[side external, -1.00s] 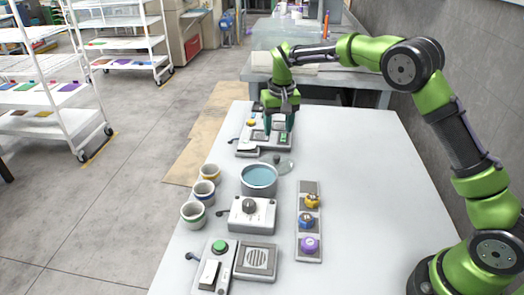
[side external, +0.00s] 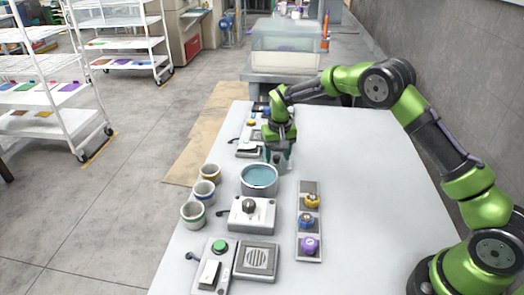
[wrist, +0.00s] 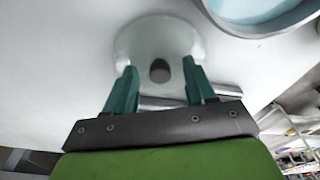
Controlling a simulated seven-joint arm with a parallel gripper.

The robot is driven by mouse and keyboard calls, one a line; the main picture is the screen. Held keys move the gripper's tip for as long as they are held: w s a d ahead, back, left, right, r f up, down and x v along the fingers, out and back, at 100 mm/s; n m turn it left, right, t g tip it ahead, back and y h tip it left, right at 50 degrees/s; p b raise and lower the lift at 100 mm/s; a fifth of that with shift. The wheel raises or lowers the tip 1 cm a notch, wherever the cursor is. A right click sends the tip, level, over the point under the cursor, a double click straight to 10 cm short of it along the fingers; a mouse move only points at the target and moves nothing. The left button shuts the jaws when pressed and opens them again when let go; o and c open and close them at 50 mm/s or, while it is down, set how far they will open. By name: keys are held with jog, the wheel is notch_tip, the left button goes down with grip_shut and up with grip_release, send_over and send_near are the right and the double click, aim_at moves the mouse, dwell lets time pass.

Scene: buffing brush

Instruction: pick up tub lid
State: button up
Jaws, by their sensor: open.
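The tub lid (wrist: 158,35) is a clear, round disc with a dark grey knob (wrist: 160,71). It lies on the white table beside the tub. In the side external view my gripper mostly hides it, and its knob (side external: 276,158) shows between the fingers. My gripper (wrist: 158,72) is open, with its two green fingers on either side of the knob and apart from it. My gripper also shows in the side external view (side external: 278,165), low over the lid. The tub (side external: 259,180) holds blue liquid and stands just in front of the lid; its rim shows in the wrist view (wrist: 262,33).
A tray with three coloured knobs (side external: 309,220) lies to the right. A switch panel is behind my gripper. The table's right side is clear.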

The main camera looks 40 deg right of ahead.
grip_shut()
jog(key=shift+r, duration=0.2)
